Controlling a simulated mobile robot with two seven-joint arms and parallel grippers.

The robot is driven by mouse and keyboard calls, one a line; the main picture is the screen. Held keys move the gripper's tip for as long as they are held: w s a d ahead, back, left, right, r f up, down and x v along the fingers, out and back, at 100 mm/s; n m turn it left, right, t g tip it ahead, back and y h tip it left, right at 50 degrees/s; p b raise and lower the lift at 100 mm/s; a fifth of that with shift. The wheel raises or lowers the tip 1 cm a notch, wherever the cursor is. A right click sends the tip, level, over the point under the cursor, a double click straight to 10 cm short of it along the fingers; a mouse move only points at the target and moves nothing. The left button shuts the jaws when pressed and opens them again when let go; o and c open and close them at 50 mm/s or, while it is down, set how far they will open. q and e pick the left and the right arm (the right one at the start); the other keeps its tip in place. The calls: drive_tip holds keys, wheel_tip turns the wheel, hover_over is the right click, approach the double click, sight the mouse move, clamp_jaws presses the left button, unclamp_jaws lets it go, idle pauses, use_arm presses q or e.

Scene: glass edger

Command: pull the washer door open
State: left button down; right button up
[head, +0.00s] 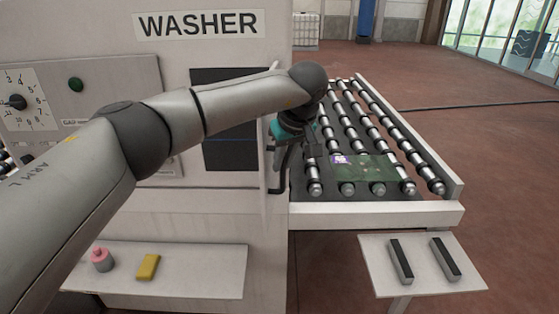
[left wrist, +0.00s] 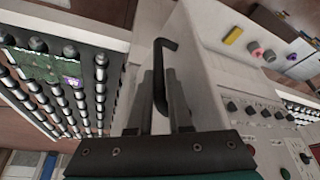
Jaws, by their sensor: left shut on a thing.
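The white washer (head: 225,225) fills the left and centre of the head view, with a dark rectangular area (head: 228,77) in its front. A thin white upright panel, seen nearly edge-on beside that area, looks like the washer door (head: 266,165). Its black bar handle (head: 275,189) sits low on the right side. My left gripper (head: 279,150) is at this handle. In the left wrist view, the gripper (left wrist: 164,80) is shut on the bent black handle (left wrist: 160,60), with the fingers on either side of it. How far open the door stands is hard to tell. My right gripper is not in view.
A roller conveyor (head: 455,182) with a green plate (head: 366,168) on it is close to the right of the handle. Open floor lies farther right.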

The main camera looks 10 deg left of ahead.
use_arm(q)
drive_tip(key=shift+w+a+r, duration=0.1)
drive_tip(key=shift+r, duration=0.05)
drive_tip(key=c, duration=0.8)
unclamp_jaws()
drive_tip(key=shift+w, duration=0.1)
drive_tip(key=shift+c, duration=0.2)
drive_tip(key=b+v, duration=0.2)
drive_tip(key=v, duration=1.3)
